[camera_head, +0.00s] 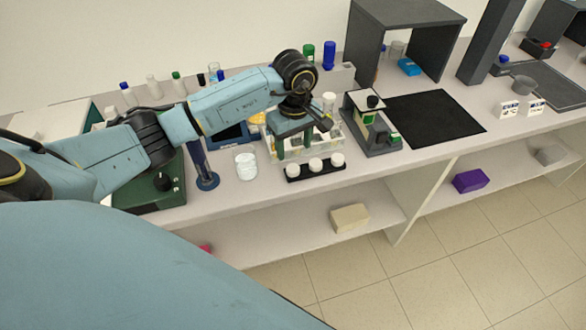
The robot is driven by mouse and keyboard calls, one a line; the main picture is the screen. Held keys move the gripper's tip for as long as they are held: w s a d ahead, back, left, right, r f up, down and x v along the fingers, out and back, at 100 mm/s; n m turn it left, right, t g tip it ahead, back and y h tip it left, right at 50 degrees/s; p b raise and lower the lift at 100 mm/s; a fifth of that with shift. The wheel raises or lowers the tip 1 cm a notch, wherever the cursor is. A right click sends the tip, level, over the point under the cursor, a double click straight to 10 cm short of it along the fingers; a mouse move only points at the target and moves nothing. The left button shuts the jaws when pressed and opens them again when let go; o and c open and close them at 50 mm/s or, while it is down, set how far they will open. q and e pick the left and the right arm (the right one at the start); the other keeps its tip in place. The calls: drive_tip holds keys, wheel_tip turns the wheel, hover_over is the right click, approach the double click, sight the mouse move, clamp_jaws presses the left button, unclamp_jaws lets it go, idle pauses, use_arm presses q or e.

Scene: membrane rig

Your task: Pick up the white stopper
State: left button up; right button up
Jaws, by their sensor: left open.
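Several white, round-topped pieces that look like stoppers stand in a row in a black holder (318,174) at the front edge of the bench. They are the left white stopper (293,169), the middle white stopper (315,164) and the right white stopper (337,159). My left gripper (296,142) points down just behind and above this row, in front of a clear-walled rig (330,147). It is open, apart from the stoppers, and nothing shows between its fingers. Another white-topped piece (328,101) stands behind the gripper, partly hidden. My right gripper is out of view.
A glass beaker (246,166) and a blue stand (206,180) are left of the holder. A grey-and-green device (372,127) stands to its right, beside a black mat (432,112). Capped bottles line the back. The lower shelf holds a beige box (349,218).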

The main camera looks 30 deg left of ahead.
sight(293, 168)
use_arm(q)
wheel_tip(293, 168, down, 8)
drive_tip(key=shift+w+a+f+p, duration=0.1)
drive_tip(key=shift+a+p, duration=0.05)
drive_tip(key=shift+p, duration=0.45)
drive_tip(key=c, duration=1)
drive_tip(key=shift+o, duration=0.2)
